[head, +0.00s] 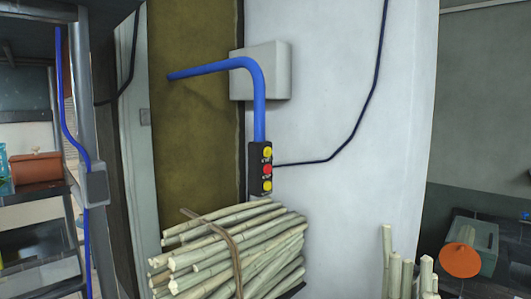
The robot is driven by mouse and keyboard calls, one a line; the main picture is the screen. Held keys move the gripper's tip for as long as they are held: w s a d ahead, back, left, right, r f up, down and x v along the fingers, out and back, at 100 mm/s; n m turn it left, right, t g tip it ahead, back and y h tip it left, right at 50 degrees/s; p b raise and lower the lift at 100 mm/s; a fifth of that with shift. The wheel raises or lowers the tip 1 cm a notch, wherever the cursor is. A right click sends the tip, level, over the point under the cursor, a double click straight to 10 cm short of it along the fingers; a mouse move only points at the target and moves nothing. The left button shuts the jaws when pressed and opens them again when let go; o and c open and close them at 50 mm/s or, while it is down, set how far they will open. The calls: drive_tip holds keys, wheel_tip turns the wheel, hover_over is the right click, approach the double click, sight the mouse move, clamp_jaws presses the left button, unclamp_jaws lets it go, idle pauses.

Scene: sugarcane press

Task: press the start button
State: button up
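A black button box (253,168) hangs at the lower end of a blue pipe (259,110) in front of a white wall, near the middle of the head view. It carries a yellow button (267,152) at the top, a red button (267,169) in the middle and another yellow button (267,186) at the bottom. Small labels sit between the buttons, too small to read, so I cannot tell which one is start. My gripper is not in view.
A tied bundle of cane (230,250) lies just below the button box. More cane stalks (395,275) stand upright at the lower right. A shelf rack (83,130) is at the left. A grey-green machine with an orange disc (461,261) is at the far right.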

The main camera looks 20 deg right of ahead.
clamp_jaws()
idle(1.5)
